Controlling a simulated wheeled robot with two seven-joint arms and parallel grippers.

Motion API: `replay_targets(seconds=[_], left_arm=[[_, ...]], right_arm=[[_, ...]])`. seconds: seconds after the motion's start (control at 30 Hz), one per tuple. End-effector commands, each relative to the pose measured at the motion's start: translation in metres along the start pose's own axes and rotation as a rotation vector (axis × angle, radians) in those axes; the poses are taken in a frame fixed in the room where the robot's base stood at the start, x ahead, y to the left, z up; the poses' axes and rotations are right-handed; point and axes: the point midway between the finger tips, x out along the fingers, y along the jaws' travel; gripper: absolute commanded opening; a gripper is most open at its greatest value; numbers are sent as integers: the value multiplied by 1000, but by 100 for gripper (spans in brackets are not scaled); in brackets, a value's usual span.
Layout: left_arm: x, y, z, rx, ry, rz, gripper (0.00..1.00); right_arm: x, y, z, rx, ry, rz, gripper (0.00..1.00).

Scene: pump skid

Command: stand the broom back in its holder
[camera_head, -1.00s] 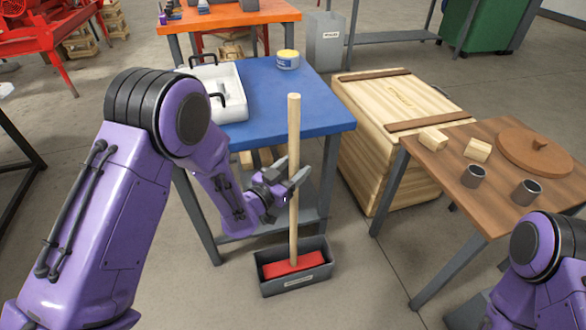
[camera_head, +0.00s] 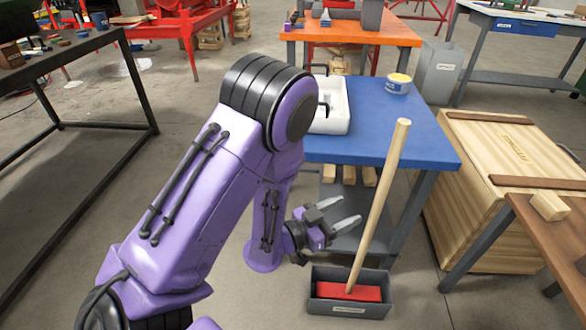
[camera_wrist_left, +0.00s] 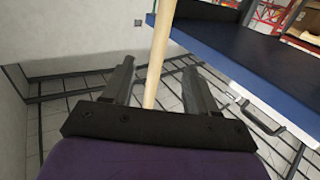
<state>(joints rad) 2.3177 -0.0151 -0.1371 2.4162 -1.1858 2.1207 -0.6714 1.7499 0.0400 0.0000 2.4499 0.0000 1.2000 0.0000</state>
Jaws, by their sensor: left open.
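The broom has a pale wooden handle (camera_head: 380,200) and a red head (camera_head: 349,292). Its head sits inside the grey open-topped holder (camera_head: 347,310) on the floor, and the handle leans to the right, its top in front of the blue table. My left gripper (camera_head: 349,213) is open and empty, to the left of the handle and apart from it in the head view. In the left wrist view the handle (camera_wrist_left: 160,50) rises beyond the two spread fingers (camera_wrist_left: 158,78). My right gripper is not in view.
The blue table (camera_head: 425,148) stands behind the broom with a white tray (camera_head: 333,110) and a yellow-lidded tin (camera_head: 398,84). A wooden crate (camera_head: 480,215) and a brown table (camera_head: 560,240) are at the right. The floor at the left is clear up to a dark-framed table (camera_head: 75,52).

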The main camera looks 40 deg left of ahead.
Motion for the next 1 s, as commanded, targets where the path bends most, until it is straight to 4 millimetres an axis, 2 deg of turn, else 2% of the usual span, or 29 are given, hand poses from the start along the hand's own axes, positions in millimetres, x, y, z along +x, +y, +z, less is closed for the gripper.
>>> replay_targets(seconds=[0.07, 0.13, 0.17, 0.23, 0.27, 0.3, 0.37, 0.4, 0.5, 0.6, 0.67, 1.0], left_arm=[[0, 0, 1, -1, -3, -2, 58], [-4, -2, 16, -19, -50, -27, 58], [-9, -3, 31, -35, -96, -53, 58], [-31, -9, 82, -101, -263, -154, 58], [-46, -11, 108, -139, -353, -212, 58], [-72, -13, 143, -194, -480, -298, 58], [-116, -12, 188, -276, -663, -435, 58], [-148, -10, 212, -327, -771, -528, 58], [-218, 0, 250, -431, -983, -733, 58], [-261, 9, 265, -489, -1097, -864, 58], [-272, 12, 268, -504, -1126, -903, 58], [-274, 12, 268, -508, -1131, -912, 58]], right_arm=[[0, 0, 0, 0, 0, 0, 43], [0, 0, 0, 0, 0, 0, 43], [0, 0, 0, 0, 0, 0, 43], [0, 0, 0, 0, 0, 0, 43], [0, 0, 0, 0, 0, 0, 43], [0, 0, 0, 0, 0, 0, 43], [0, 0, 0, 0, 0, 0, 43], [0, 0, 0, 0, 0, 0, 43], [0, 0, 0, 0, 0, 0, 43], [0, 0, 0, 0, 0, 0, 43], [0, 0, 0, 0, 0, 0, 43], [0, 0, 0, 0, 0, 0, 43]])
